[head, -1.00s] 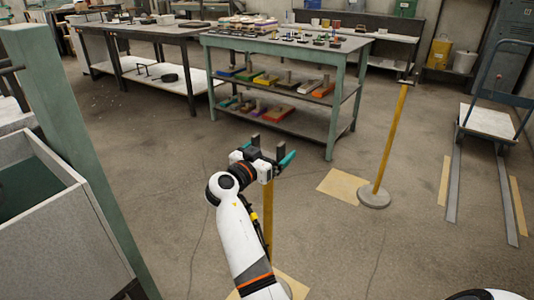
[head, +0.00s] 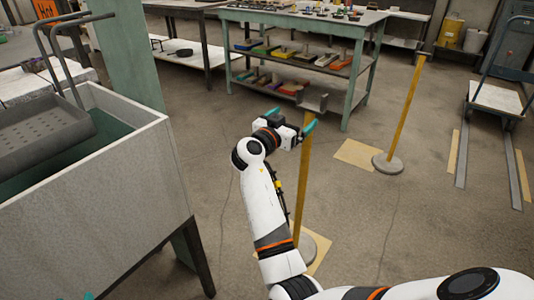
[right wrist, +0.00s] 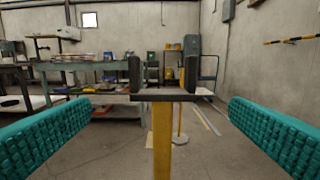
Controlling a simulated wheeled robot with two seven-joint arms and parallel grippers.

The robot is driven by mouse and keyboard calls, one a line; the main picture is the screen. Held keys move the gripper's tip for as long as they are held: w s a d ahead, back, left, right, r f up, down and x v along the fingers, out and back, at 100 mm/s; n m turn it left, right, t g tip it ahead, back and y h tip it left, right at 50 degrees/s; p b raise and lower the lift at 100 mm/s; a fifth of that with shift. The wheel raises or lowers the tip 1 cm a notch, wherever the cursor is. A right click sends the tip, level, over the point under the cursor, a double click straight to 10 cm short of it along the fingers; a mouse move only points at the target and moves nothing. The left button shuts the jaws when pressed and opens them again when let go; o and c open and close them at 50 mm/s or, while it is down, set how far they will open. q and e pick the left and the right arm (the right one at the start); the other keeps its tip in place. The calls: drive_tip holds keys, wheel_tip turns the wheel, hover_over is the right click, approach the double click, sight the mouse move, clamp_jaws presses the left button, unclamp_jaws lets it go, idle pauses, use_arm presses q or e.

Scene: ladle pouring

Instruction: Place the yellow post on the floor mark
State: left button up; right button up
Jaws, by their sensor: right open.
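A near yellow post (head: 302,190) stands upright with its grey round base (head: 310,246) on or partly over a tan floor mark (head: 322,258); my right arm hides part of it. A second yellow post (head: 402,110) stands farther back, its round base (head: 387,164) beside another tan mark (head: 357,153). My right gripper (head: 291,120) is open near the top of the near post. In the right wrist view, the post (right wrist: 162,140) with its dark forked top (right wrist: 163,95) is ahead between the spread teal fingers (right wrist: 160,108), touching neither. A teal tip (head: 88,296), likely my left gripper, barely shows.
A grey tank (head: 100,215) with a perforated basket (head: 40,135) stands at the left. A green workbench (head: 298,17) with shelves is behind. A blue cart (head: 497,98) is at the right.

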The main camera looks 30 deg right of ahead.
drive_tip(key=s+a+f+n+t+y, duration=0.5)
drive_tip(key=a+f+n+t+y, duration=0.25)
drive_tip(key=a+f+n, duration=0.2)
drive_tip(key=s+a+r+n+t+y, duration=0.1)
drive_tip(key=s+a+n+y, duration=0.5)
drive_tip(key=s+a+y, duration=0.7)
drive_tip(key=s+a+t, duration=0.1)
drive_tip(key=s+a, duration=0.1)
drive_tip(key=a, duration=0.3)
drive_tip(key=shift+s+r+n+t, duration=0.15)
drive_tip(key=shift+r+n+t, duration=0.2)
drive_tip(key=shift+r, duration=0.05)
drive_tip(key=shift+a, duration=0.1)
